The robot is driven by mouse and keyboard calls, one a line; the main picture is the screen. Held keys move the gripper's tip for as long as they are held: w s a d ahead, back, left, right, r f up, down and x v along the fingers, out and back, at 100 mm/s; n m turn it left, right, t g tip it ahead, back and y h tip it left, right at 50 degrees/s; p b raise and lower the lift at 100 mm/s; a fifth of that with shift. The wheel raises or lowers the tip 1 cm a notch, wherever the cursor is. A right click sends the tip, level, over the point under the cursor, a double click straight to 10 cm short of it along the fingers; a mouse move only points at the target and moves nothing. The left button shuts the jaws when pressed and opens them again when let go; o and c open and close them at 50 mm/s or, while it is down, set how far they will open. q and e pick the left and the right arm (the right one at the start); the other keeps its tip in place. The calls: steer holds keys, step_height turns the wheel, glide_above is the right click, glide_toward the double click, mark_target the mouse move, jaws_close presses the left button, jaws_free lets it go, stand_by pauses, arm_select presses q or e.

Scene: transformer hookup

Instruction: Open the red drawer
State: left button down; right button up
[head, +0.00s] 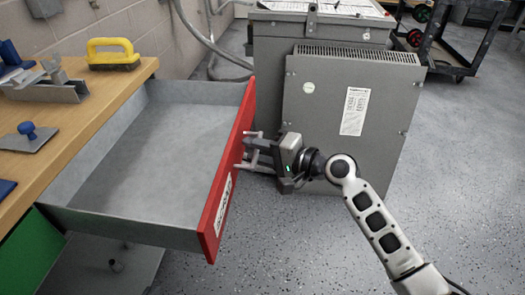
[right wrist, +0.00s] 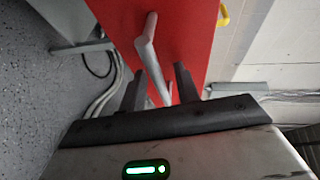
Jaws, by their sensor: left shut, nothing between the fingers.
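The red drawer (head: 226,185) is pulled well out of the wooden workbench, and its grey inside (head: 150,150) looks empty. Its red front has a white label and a pale grey handle, which the right wrist view shows against the red face (right wrist: 149,42). My right gripper (head: 255,153) is at the drawer front by the handle. In the right wrist view its two dark fingers (right wrist: 160,88) stand apart, with the handle bar running between them and a gap visible on each side. My left gripper is not in view.
A grey transformer cabinet (head: 350,120) stands close behind my right gripper. On the workbench (head: 110,95) lie a yellow-handled brush (head: 112,55), a grey metal bracket (head: 55,92) and a blue-knobbed plate (head: 28,137). A dark cart (head: 445,45) stands at the back right. The floor at right is clear.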

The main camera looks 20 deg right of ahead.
arm_select(q)
steer(key=shift+d+f, duration=0.15)
steer(key=shift+f, duration=0.2)
arm_select(e)
steer(key=v, duration=1.6)
steer(key=shift+r, duration=0.15)
arm_select(q)
steer(key=shift+r, duration=0.1)
arm_select(e)
steer(key=shift+a, duration=0.15)
